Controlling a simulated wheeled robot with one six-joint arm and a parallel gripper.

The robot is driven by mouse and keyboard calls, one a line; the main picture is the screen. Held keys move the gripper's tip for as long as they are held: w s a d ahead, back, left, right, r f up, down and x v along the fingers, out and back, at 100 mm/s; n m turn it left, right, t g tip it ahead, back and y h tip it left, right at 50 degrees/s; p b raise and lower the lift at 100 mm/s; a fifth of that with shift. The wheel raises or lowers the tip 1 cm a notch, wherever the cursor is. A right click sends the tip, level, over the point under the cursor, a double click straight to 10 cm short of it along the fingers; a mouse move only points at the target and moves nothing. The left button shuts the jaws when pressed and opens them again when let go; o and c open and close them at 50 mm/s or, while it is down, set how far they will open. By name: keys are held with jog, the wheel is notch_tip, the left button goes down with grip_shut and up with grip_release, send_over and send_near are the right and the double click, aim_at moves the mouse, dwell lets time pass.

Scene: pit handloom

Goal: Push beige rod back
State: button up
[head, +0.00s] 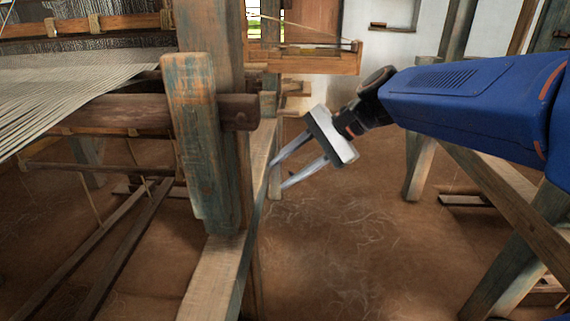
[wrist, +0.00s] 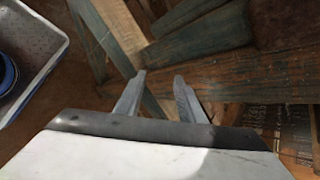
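My gripper (head: 277,176) is in the middle of the head view, right of the loom's upright post, its two grey fingers apart with nothing visible between them. In the wrist view the gripper (wrist: 160,80) points at worn blue-brown beams. I cannot tell for sure which part is the beige rod. A thin pale rod (head: 310,34) runs above the wooden bar at the back, beyond the gripper and apart from it. A thicker brown roller (head: 130,112) passes the post, its end sticking out on the right.
The worn blue post (head: 199,140) stands close left of my gripper. A long low beam (head: 215,275) runs beneath it. Pale warp threads (head: 70,85) stretch at left. A wooden frame (head: 505,185) stands at right. The floor between is clear.

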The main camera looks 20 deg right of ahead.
jog(key=m+t+y, duration=0.3)
jog(key=m+y, duration=0.5)
send_near(249, 67)
jog(key=x, duration=0.6)
jog(key=w+x, duration=0.1)
jog(key=x, duration=0.3)
jog(key=shift+d+f, duration=0.1)
jog(key=shift+d, duration=0.05)
jog(key=shift+c, duration=0.4)
grip_shut()
